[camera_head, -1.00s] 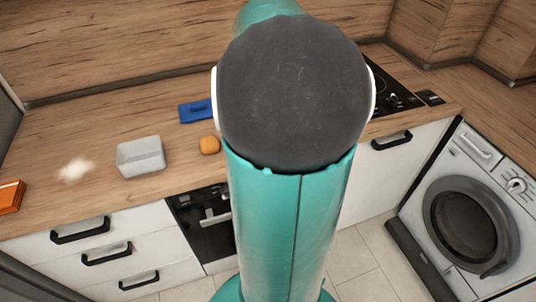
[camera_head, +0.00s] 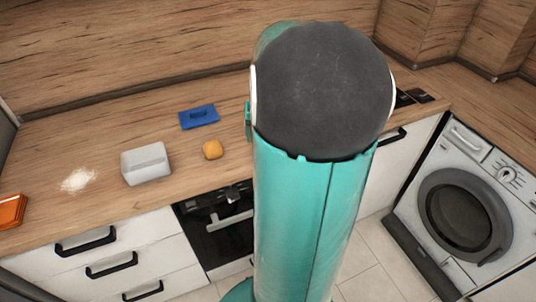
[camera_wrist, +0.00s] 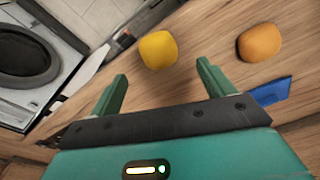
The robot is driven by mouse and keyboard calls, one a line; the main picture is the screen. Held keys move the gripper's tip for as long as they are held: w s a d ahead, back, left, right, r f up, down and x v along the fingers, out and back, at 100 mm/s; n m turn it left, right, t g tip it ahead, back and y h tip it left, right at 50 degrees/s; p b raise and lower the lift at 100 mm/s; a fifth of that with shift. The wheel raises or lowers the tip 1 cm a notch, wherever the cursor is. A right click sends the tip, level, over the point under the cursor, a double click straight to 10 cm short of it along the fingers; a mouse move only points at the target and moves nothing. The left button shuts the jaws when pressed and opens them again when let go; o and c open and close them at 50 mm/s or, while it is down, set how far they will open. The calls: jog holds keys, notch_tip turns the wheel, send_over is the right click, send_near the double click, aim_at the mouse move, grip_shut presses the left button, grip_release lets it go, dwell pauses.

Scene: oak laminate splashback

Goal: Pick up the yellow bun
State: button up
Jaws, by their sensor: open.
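The yellow bun (camera_wrist: 158,49) is on the wooden worktop in the wrist view, just beyond the fingertips and roughly between them. My gripper (camera_wrist: 161,72) is open and empty, with its two green fingers apart on either side of the line to the yellow bun. A more orange bun (camera_wrist: 259,42) sits to the right of the yellow bun, beyond the right finger. In the head view the orange bun (camera_head: 212,149) is on the worktop left of my arm. The yellow bun and my gripper are hidden behind my arm there.
A blue object (camera_head: 199,116) lies behind the orange bun. A pale grey block-like container (camera_head: 146,163), white powder (camera_head: 78,180) and an orange box (camera_head: 12,210) are farther left on the worktop (camera_head: 105,130). A washing machine (camera_head: 462,210) stands at right.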

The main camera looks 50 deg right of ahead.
notch_tip(320, 180, down, 2)
jog(key=shift+w+d+f, duration=0.15)
jog(key=shift+d+f, duration=0.2)
jog(key=shift+f, duration=2.5)
jog(key=c, duration=1.1)
